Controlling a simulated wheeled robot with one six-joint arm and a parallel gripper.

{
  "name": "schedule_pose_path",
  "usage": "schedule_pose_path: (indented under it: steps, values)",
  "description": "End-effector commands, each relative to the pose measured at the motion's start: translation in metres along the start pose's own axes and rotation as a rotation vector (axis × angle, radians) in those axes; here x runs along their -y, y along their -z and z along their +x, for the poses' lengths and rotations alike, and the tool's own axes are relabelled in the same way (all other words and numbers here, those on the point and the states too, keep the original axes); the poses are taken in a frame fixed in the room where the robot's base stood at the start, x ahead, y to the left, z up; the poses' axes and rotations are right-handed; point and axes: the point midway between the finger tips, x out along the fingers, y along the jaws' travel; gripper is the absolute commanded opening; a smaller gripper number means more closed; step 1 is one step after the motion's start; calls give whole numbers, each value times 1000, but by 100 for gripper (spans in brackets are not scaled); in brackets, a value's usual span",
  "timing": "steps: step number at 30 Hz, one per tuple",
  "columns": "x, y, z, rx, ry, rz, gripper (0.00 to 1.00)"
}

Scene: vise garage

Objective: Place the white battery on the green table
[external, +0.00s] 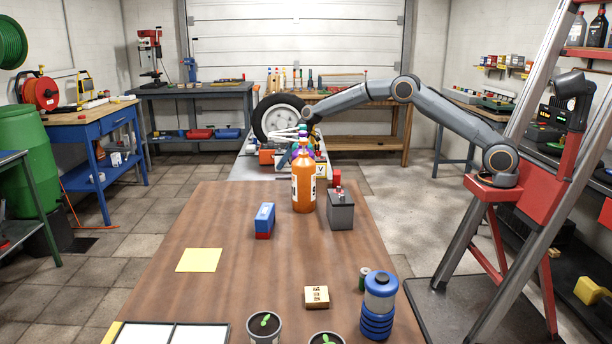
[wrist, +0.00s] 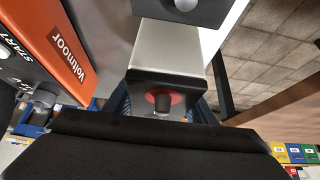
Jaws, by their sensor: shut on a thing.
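In the wrist view, the white battery (wrist: 172,45) has a pale body, a black end and a round terminal in a red ring. My gripper (wrist: 163,104) is shut on it, with blue fingers partly showing at either side of the black end. In the external view my gripper (external: 305,117) is at the far end of the wooden table, behind an orange bottle, and I cannot make out the battery there. A table with green legs and a dark top (external: 10,157), seemingly the green table, is cut off at the left edge, far from my gripper.
An orange Voltmoor unit (wrist: 70,45) is close beside the battery in the wrist view. The orange bottle (external: 304,185), a grey battery (external: 340,212) and a blue block (external: 264,217) stand on the wooden table (external: 215,270). A green barrel (external: 35,160) is beside the green-legged table.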

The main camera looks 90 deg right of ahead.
Motion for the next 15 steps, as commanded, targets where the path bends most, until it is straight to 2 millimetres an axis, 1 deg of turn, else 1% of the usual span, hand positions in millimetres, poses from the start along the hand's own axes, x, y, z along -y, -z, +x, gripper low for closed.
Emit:
schedule_pose_path:
  steps: [6, 8, 15]
  values:
    - [0, -12, 20, -2, 0, 1, 0]
    - [0, -15, 24, -3, -2, 0, 0]
    - [0, -15, 26, -4, -2, 0, 0]
